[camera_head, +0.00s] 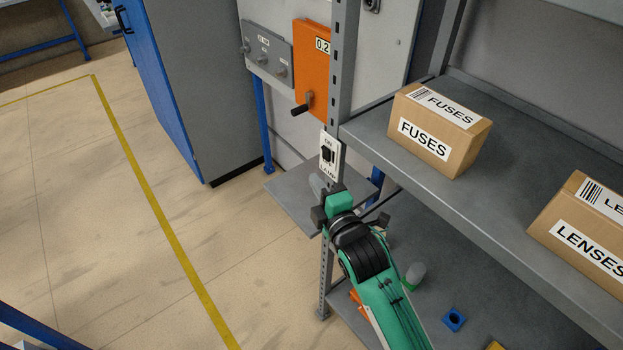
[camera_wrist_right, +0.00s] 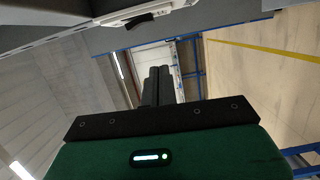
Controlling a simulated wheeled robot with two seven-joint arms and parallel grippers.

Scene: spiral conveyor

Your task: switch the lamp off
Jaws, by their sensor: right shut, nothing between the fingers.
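The lamp switch (camera_head: 328,154) is a white plate with a black rocker, marked "ON" above and "LAMP" below, on the grey shelf post. Its plate also shows edge-on at the top of the right wrist view (camera_wrist_right: 150,14). My right gripper (camera_head: 317,186) is just below the switch in the head view, apart from it as far as I can see. Its fingers are together and empty, and they show in the right wrist view (camera_wrist_right: 158,84). The rocker's position is too small to tell. The lamp itself is not seen. My left gripper is not in view.
A FUSES box (camera_head: 440,130) and a LENSES box (camera_head: 585,235) stand on the upper shelf right of the post. An orange panel (camera_head: 312,65) with a black-handled lever is behind the post. Open floor lies left.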

